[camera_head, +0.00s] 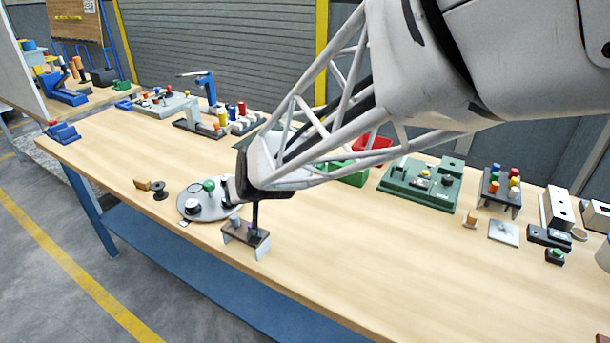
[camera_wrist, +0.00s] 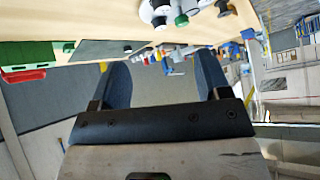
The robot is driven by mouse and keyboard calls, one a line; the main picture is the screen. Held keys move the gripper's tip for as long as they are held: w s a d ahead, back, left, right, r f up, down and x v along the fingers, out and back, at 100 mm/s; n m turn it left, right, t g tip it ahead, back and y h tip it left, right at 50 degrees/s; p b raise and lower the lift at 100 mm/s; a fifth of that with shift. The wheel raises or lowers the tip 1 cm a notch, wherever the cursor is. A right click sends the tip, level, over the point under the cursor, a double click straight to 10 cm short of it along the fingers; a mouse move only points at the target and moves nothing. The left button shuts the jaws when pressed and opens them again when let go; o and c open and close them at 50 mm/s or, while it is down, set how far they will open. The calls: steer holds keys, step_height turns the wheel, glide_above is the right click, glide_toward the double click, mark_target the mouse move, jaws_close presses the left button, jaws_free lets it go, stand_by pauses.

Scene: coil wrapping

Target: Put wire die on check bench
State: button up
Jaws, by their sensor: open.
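My gripper (camera_head: 234,190) is above the front of the wooden table, close to the round grey turntable. In the wrist view, its two dark fingers (camera_wrist: 163,66) are spread apart with nothing held between them. A small brown stand on pale legs (camera_head: 236,231) is at the table's front edge, just below the gripper, with small round pieces on top. I cannot tell whether one of them is the wire die. A green bench-like unit with small fixtures (camera_head: 408,188) stands right of centre; I cannot tell whether it is the check bench. My arm hides part of the table.
The turntable (camera_head: 190,213) carries white and green pieces. A black spool (camera_head: 159,191) lies to its left. Red and green bins (camera_head: 350,177) are partly behind my arm. A dark rack of coloured pieces (camera_head: 494,192) stands at right.

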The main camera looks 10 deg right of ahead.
steer(key=s+d+r+g+h, duration=0.1)
steer(key=s+d+g, duration=0.1)
steer(key=s+d, duration=0.3)
steer(key=s+d+r+m+g+h, duration=0.1)
steer(key=s+d, duration=0.4)
steer(key=s, duration=0.7)
steer(key=s+d+r+g+h, duration=0.1)
steer(key=s+d+r+g, duration=0.1)
steer(key=s+d, duration=0.4)
steer(key=shift+s+r+m+g, duration=0.35)
steer(key=shift+s+r, duration=0.35)
steer(key=shift+s, duration=0.55)
steer(key=shift+o, duration=0.4)
steer(key=shift+w, duration=0.1)
